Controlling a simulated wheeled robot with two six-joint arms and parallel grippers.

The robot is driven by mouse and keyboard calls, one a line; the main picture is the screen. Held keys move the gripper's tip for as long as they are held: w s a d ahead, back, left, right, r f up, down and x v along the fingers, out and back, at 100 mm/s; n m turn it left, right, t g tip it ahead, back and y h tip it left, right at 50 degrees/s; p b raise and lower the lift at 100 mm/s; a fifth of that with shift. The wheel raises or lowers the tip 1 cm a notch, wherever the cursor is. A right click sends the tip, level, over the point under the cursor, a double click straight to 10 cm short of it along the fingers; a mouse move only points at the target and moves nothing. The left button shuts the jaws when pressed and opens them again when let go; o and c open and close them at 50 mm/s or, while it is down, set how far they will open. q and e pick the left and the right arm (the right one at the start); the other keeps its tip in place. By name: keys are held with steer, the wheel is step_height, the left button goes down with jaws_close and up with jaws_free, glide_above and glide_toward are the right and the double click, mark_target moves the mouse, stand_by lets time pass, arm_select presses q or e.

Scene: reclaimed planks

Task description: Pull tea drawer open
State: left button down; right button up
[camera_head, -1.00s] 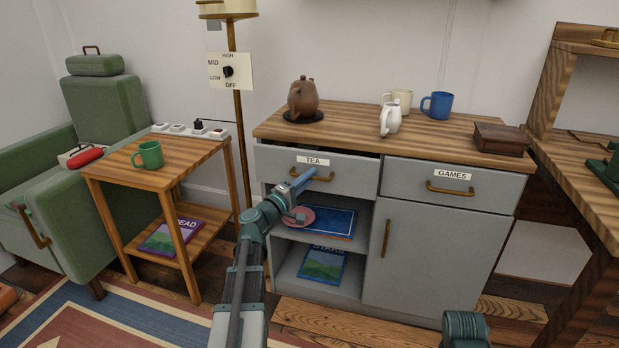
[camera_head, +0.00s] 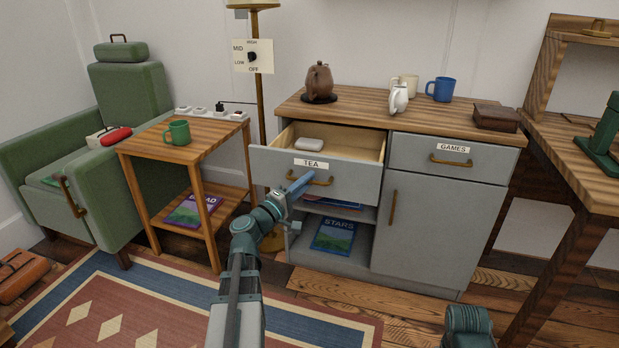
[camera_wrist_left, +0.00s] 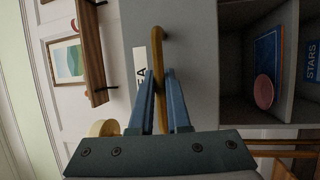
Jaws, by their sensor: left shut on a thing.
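The tea drawer (camera_head: 345,178), grey with a white TEA label (camera_head: 311,163), stands well out from the cabinet. A small white object (camera_head: 309,144) lies inside it, towards the left. Its brass handle (camera_head: 322,182) is on the front. My left gripper (camera_head: 300,184) is at the left part of this handle. In the left wrist view the handle (camera_wrist_left: 159,60) runs between the two blue fingers (camera_wrist_left: 162,100), which are shut on it. Only a teal part of my right arm (camera_head: 467,325) shows at the bottom right of the head view; its gripper is out of view.
The GAMES drawer (camera_head: 450,155) beside it is shut. A teapot (camera_head: 319,82), mugs and a brown box (camera_head: 496,118) stand on the cabinet top (camera_head: 360,107). A side table (camera_head: 150,142) stands left of the drawer. Rug and floor in front are clear.

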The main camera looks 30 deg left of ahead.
arm_select(q)
steer(key=shift+s, duration=0.25)
steer(key=c, duration=0.9)
jaws_free()
